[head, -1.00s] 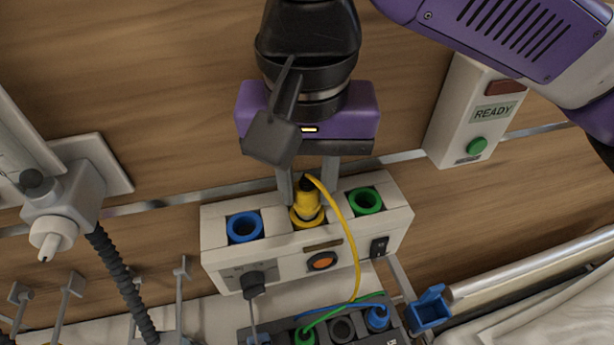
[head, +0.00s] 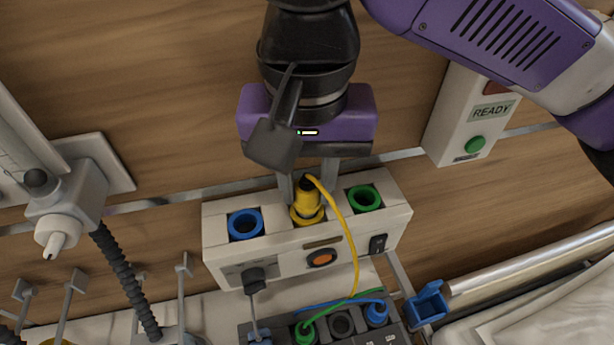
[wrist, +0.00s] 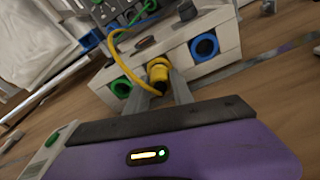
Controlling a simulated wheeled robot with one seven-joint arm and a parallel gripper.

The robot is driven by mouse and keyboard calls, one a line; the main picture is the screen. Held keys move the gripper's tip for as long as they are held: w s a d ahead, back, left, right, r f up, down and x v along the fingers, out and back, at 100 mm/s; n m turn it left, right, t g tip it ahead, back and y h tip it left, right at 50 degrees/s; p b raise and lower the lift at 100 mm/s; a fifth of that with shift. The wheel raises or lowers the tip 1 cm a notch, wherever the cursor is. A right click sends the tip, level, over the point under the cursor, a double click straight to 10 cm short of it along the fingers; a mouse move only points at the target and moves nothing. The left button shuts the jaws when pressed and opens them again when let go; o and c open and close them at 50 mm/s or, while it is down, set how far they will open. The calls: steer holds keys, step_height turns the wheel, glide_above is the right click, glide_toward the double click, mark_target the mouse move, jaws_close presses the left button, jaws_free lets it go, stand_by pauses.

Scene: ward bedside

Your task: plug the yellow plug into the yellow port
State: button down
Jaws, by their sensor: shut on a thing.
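The yellow plug (head: 306,194) stands roughly upright at the yellow port (head: 308,218), in the middle of the white port box (head: 225,264). The plug's lower end meets the yellow ring; how deep it sits cannot be told. My gripper (head: 308,196) comes down from above, its two fingers shut on the plug (wrist: 158,72), one on each side. The yellow cable (head: 352,250) loops from the plug's top down over the box front. In the wrist view the plug also stands at the port, with the port's opening hidden by it.
The blue port (head: 245,224) and green port (head: 365,198) flank the yellow one, both empty. A dark holder (head: 341,325) with green and blue plugs sits in front. A READY panel (head: 491,110) is at right. A grey hose (head: 125,280) hangs at left.

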steer(key=shift+f+p, duration=0.45)
steer(key=shift+f, duration=0.05)
stand_by(1.9)
steer(key=c, duration=1)
jaws_free()
